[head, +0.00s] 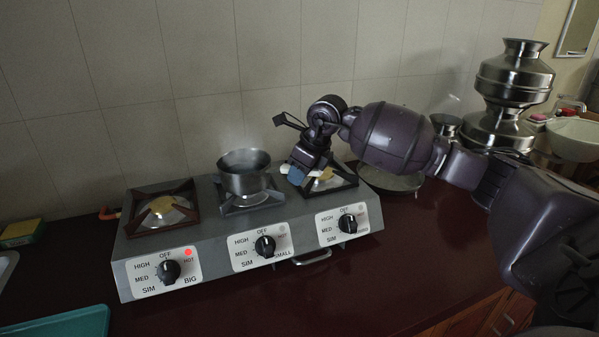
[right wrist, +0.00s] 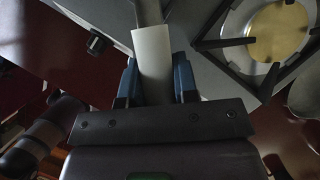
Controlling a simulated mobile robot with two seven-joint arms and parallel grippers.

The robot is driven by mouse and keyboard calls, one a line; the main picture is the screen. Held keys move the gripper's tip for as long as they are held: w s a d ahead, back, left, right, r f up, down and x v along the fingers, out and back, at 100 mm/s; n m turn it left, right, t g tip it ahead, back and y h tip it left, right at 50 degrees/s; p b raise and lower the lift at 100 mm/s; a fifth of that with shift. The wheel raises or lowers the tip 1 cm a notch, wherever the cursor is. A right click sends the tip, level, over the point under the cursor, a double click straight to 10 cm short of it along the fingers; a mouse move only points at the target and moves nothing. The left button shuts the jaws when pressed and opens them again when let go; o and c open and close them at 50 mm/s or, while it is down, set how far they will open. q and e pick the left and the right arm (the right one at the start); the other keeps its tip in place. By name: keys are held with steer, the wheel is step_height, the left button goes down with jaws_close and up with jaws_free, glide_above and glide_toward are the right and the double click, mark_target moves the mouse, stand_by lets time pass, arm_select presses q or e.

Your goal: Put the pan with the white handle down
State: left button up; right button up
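The pan (head: 243,174) is a small steel pot at the middle burner (head: 248,202) of the grey stove. It looks upright; I cannot tell whether its base touches the burner or hangs just above it. Its white handle points right, mostly hidden by my gripper in the head view, and shows clearly in the right wrist view (right wrist: 152,62). My right gripper (head: 297,172) is over the gap between the middle and right burners. Its blue fingers (right wrist: 156,85) are closed around the white handle, one on each side. My left gripper is not in view.
The left burner (head: 162,210) and right burner (head: 328,180) are empty. A shallow pan (head: 395,183) lies on the dark red counter right of the stove. Stacked metal pots (head: 515,80) stand at the back right. A teal tray (head: 65,325) is at the front left.

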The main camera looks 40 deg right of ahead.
steer(key=o, duration=0.4)
steer(key=shift+o, duration=0.2)
steer(key=shift+s+d+r, duration=0.1)
steer(key=shift+s+r, duration=0.05)
steer(key=shift+r, duration=0.4)
steer(key=v, duration=0.9)
steer(key=shift+s+d+r+p, duration=0.1)
steer(key=shift+r+p, duration=0.2)
steer(key=shift+r, duration=0.05)
steer(key=shift+s+d+r, duration=0.1)
steer(key=shift+s+r, duration=0.15)
steer(key=shift+r, duration=0.35)
